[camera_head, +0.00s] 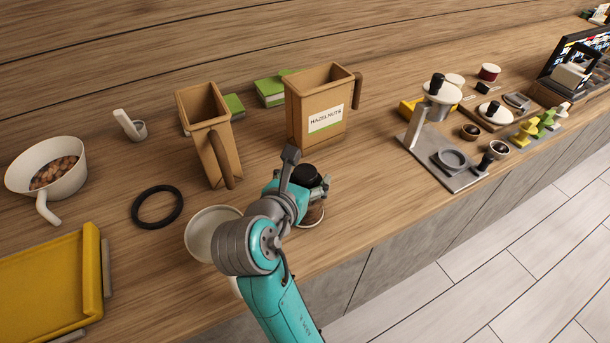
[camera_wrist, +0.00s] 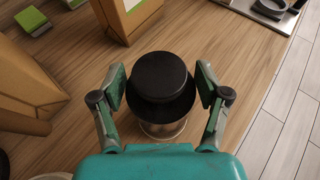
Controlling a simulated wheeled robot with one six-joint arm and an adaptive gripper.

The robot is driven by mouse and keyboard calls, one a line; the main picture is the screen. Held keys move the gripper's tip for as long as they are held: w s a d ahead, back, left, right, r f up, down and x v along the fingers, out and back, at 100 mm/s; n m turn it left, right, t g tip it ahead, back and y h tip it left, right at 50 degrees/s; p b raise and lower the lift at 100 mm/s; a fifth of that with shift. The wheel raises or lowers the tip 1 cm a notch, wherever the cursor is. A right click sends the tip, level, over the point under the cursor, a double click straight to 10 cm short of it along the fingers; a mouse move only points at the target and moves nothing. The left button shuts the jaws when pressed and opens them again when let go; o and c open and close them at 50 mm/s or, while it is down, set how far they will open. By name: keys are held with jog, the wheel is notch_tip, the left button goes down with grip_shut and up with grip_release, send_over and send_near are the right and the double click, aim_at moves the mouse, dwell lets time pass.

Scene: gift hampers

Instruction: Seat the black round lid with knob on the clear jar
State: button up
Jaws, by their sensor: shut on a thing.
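The black round lid with its broad knob (camera_wrist: 160,76) is between the two finger pads of my gripper (camera_wrist: 161,86), which is shut on it. The lid looks roughly level. It also shows in the head view as a black disc (camera_head: 306,175) by my gripper (camera_head: 308,184). The clear jar (camera_wrist: 163,130) stands on the counter below the lid, and only its near part shows. In the head view a bit of the jar (camera_head: 313,214) shows beneath my gripper. The lid hides the jar's mouth, so I cannot tell whether they touch.
A hazelnuts box (camera_head: 318,105) and an open brown container (camera_head: 205,125) stand behind. A white bowl (camera_head: 205,222) is close on the left, partly behind my arm. A black ring (camera_head: 157,222) and yellow tray (camera_head: 50,285) lie farther left. The counter right of the jar is clear.

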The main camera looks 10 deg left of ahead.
jog(key=o, duration=0.9)
jog(key=v, duration=1.2)
jog(key=shift+r, duration=0.1)
